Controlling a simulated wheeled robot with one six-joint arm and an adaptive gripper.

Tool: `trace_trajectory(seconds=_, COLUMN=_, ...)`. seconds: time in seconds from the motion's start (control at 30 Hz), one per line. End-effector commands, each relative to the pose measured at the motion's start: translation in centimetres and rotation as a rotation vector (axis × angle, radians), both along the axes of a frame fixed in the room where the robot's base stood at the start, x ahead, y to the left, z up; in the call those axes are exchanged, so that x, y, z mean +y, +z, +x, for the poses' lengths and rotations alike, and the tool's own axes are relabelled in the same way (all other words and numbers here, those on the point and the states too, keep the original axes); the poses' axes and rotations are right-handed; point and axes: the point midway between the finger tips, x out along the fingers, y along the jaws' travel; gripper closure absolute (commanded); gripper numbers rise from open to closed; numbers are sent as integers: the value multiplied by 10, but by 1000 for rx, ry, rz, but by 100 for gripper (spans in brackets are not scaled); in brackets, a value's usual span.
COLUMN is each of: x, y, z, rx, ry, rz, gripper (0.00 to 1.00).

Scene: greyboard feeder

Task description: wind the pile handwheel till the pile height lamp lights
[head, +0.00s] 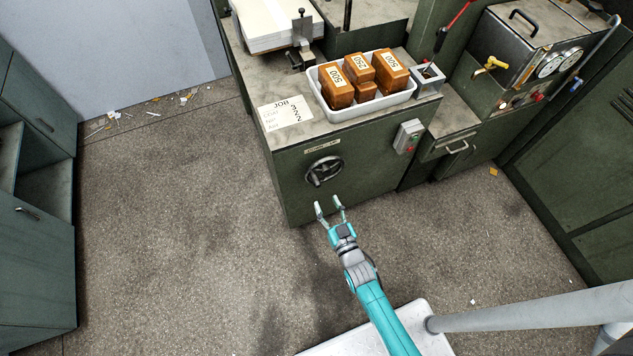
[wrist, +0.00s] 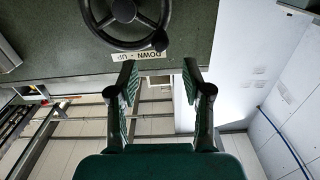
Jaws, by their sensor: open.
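The dark pile handwheel (head: 323,171) is mounted on the front of the green feeder cabinet (head: 290,190). In the wrist view the handwheel (wrist: 124,11) is cut off by the top edge, and its round handle knob (wrist: 160,40) shows at the lower right of the rim. A label plate (wrist: 140,56) reading "DOWN - UP" appears upside down beside it. My gripper (head: 329,207) is open and empty, in front of and below the wheel in the head view, apart from it. Its two fingers (wrist: 159,72) are spread in the wrist view. I cannot pick out the pile height lamp.
On the cabinet top are a white tray (head: 369,112) of orange-brown blocks, a job card (head: 285,113) and a board stack (head: 272,22). A switch box (head: 408,136) with red and green buttons sits right of the wheel. The floor (head: 180,230) at left is mostly clear.

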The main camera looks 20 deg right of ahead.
Motion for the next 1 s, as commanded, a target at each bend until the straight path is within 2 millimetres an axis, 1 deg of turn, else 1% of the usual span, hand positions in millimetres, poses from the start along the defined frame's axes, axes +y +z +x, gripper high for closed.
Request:
trace_trajectory(seconds=0.3, x=0, y=2, z=54, rx=-3, ry=0, rz=3, gripper=50)
trace_trajectory(seconds=0.5, x=0, y=1, z=83, rx=-2, ry=0, rz=4, gripper=50)
trace_trajectory(seconds=0.7, x=0, y=0, z=97, rx=-1, ry=0, rz=5, gripper=50)
trace_trajectory(seconds=1.0, x=0, y=0, z=99, rx=0, ry=0, rz=5, gripper=50)
